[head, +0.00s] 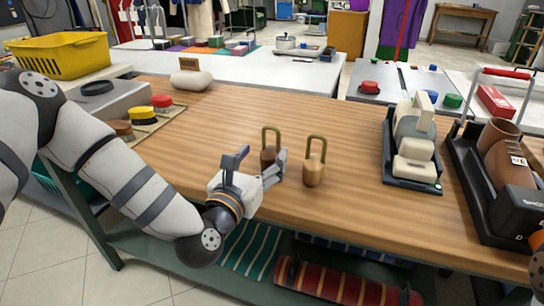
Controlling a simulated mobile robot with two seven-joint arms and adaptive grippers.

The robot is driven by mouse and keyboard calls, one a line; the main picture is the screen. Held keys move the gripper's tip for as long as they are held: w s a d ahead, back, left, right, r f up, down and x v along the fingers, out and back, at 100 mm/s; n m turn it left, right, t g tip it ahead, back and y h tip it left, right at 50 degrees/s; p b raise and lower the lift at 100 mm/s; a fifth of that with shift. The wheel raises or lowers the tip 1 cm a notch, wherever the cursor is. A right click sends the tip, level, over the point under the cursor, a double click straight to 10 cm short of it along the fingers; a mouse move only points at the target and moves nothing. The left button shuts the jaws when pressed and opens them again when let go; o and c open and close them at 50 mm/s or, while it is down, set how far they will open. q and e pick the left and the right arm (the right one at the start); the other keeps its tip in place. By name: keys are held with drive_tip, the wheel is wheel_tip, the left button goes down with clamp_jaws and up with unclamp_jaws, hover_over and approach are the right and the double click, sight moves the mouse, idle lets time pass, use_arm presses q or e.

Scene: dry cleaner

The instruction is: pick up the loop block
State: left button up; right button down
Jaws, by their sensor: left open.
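Two loop blocks stand close together on the wooden table. The left loop block (269,154) has a dark brown base and an olive loop on top. The right loop block (314,171) has a tan wooden base and a similar upright loop. My left gripper (260,163) is open, with its fingers pointing toward the dark loop block. That block shows between and behind the fingers, and its lower part is partly hidden by the gripper. I cannot tell whether they touch. My right gripper is not in view.
The wooden table (230,106) is clear behind the blocks. A pale rounded object (191,81) lies at its back left. A dark tray (411,182) with cream parts stands to the right. Red and yellow knobs (143,112) are at the left. Striped rolls lie on the shelf below.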

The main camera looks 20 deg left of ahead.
sight(271, 150)
use_arm(q)
drive_tip(key=w, duration=0.5)
drive_tip(key=shift+w+d+f, duration=0.1)
drive_tip(key=shift+w+d, duration=0.1)
drive_tip(key=shift+w, duration=0.2)
drive_tip(key=c, duration=1.3)
drive_tip(key=shift+c, duration=0.2)
